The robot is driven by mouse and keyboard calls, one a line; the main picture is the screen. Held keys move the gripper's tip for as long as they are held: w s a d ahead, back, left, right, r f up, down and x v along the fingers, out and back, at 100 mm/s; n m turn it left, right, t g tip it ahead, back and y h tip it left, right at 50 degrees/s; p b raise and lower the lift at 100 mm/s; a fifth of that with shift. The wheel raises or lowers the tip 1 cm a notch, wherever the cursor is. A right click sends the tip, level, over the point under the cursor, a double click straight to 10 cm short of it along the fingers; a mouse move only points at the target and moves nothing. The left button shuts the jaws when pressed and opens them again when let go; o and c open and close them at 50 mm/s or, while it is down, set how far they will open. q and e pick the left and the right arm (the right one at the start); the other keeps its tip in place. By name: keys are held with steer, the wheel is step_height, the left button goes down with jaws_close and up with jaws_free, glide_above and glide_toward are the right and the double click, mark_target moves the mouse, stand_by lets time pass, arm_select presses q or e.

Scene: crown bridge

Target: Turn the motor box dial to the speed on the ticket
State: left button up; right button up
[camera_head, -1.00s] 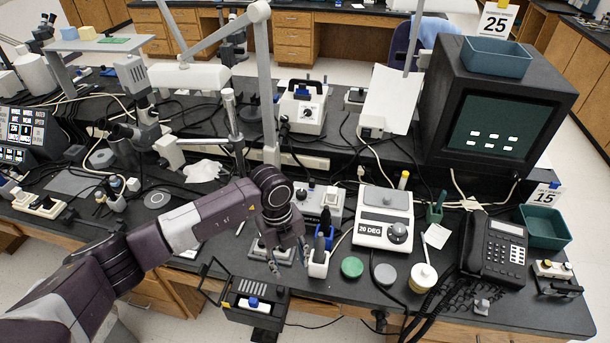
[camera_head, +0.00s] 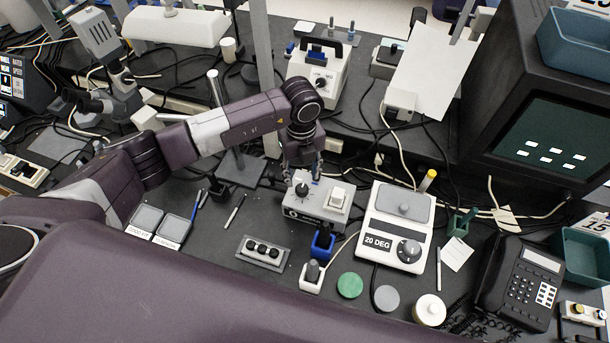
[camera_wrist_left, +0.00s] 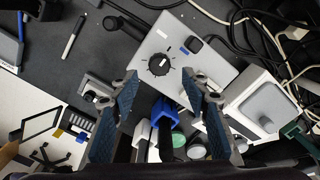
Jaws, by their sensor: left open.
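In the left wrist view the black dial (camera_wrist_left: 159,64) has a white pointer line and a printed scale, too small to read. My left gripper (camera_head: 302,172) is open just above the dial, fingers pointing down; contact cannot be told. In the wrist view its two blue-grey fingers (camera_wrist_left: 163,110) are spread and empty, with the dial showing beyond them. A small white paper (camera_head: 458,254) lies left of the phone; its writing is unreadable. My right gripper is out of view.
Right of the motor box stands a white device with a "20 DEG" label (camera_head: 378,241). A blue holder (camera_head: 323,243) is in front. Green (camera_head: 350,285) and grey (camera_head: 386,297) discs lie nearer. A black phone (camera_head: 520,280) is at right. Cables run behind.

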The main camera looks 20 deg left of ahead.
mark_target(302, 188)
arm_select(q)
steer(key=f, duration=0.1)
steer(key=f+p, duration=0.1)
steer(key=f, duration=0.2)
steer(key=shift+s, duration=0.25)
steer(key=shift+w+f+p, duration=0.2)
steer(key=shift+f+p, duration=0.15)
steer(key=shift+f, duration=0.9)
steer(key=shift+c, duration=0.8)
steer(key=c, duration=1)
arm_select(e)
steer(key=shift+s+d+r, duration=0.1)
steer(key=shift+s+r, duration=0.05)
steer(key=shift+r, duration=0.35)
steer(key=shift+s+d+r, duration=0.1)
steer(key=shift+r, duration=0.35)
